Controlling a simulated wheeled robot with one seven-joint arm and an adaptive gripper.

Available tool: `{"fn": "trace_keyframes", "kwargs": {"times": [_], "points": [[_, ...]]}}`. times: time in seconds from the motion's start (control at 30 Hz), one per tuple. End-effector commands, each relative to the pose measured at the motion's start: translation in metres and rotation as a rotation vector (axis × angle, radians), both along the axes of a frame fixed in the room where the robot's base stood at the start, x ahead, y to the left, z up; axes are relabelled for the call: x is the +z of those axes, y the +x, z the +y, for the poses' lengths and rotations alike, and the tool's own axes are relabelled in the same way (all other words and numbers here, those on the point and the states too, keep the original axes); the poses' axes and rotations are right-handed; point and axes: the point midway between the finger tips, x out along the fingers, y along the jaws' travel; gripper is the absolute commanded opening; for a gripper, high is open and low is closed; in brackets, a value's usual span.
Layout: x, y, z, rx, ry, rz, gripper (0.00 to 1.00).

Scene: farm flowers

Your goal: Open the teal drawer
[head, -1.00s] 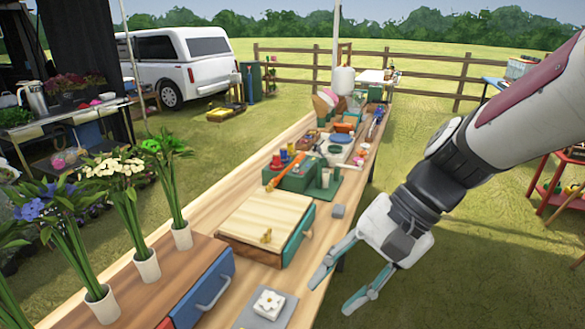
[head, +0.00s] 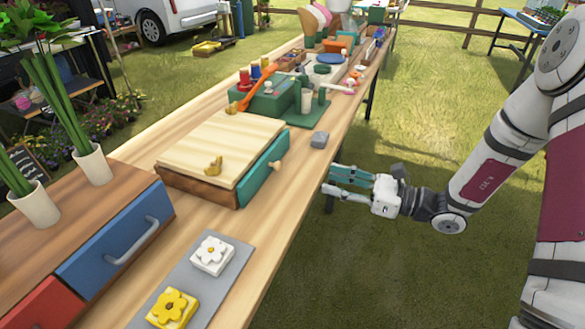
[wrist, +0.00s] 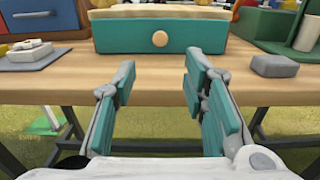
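The teal drawer (head: 263,170) is the front of a low wooden box (head: 222,141) on the long table. It looks shut and has a round wooden knob (head: 278,165). In the wrist view the drawer front (wrist: 206,37) faces me, with its knob (wrist: 160,39) centred above the gap between my fingers. My gripper (head: 338,181) is off the table's front edge, to the right of the drawer. In the wrist view my gripper (wrist: 158,84) is open and empty, with its fingertips short of the knob.
A grey block (head: 319,140) lies right of the drawer, near the table edge. A wooden chest with a blue drawer (head: 118,240) and a red drawer (head: 42,305) stands nearer. A grey mat (head: 222,278) holds white and yellow flower tiles. The table edge before the drawer is clear.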

Motion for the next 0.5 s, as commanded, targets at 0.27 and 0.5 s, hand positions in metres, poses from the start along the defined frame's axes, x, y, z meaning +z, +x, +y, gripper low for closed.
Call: {"fn": "trace_keyframes", "kwargs": {"times": [0.27,0.5], "points": [[0.0,0.011,0.032,0.002,0.003,0.0,0.4],[-0.001,0.027,0.077,0.003,0.001,0.0,0.4]]}}
